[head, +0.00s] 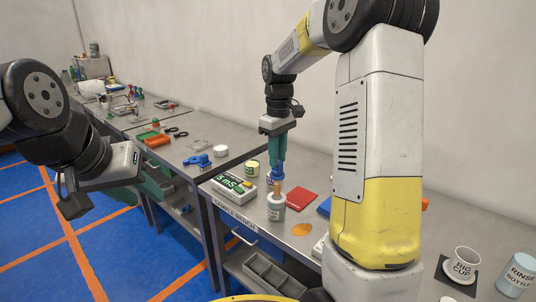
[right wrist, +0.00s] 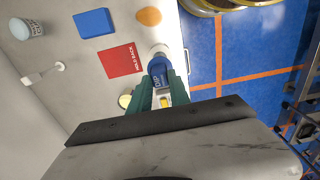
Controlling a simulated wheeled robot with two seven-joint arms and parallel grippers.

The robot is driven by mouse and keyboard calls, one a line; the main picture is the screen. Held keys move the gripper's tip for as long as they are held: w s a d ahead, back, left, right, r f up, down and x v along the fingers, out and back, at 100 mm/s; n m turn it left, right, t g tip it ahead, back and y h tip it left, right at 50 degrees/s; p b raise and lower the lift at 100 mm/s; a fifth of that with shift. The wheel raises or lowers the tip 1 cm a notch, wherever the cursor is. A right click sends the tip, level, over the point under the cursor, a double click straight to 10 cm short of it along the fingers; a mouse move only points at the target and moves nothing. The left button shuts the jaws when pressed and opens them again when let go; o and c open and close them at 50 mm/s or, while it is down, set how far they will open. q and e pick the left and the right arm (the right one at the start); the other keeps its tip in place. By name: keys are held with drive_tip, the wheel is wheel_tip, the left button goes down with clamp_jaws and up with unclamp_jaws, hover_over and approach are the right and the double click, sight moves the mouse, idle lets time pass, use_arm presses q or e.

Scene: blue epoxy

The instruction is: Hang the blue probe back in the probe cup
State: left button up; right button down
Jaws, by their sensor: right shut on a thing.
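The blue probe (head: 278,172) is held by my right gripper (head: 276,152), whose green fingers are shut on its upper part. It hangs roughly upright, with a tan lower part, over a small pale labelled container (head: 276,208); I cannot tell whether its tip is inside. I cannot read the label to confirm that this is the probe cup. In the right wrist view the probe (right wrist: 157,68) shows between the fingers (right wrist: 163,88), in front of a pale round shape. My left gripper (head: 125,185) is at the left, away from the bench; its jaw gap is not clear.
A meter (head: 234,188) stands left of the container. A yellowish cup (head: 253,168), a red card (head: 301,199) and an orange spot (head: 302,230) are near. My right arm hides some of the bench.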

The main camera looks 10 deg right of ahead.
sight(277, 177)
drive_tip(key=shift+f, duration=3.9)
drive_tip(key=c, duration=1.1)
unclamp_jaws()
drive_tip(key=shift+c, duration=0.2)
drive_tip(key=shift+r, duration=2.45)
drive_tip(key=shift+r, duration=3.95)
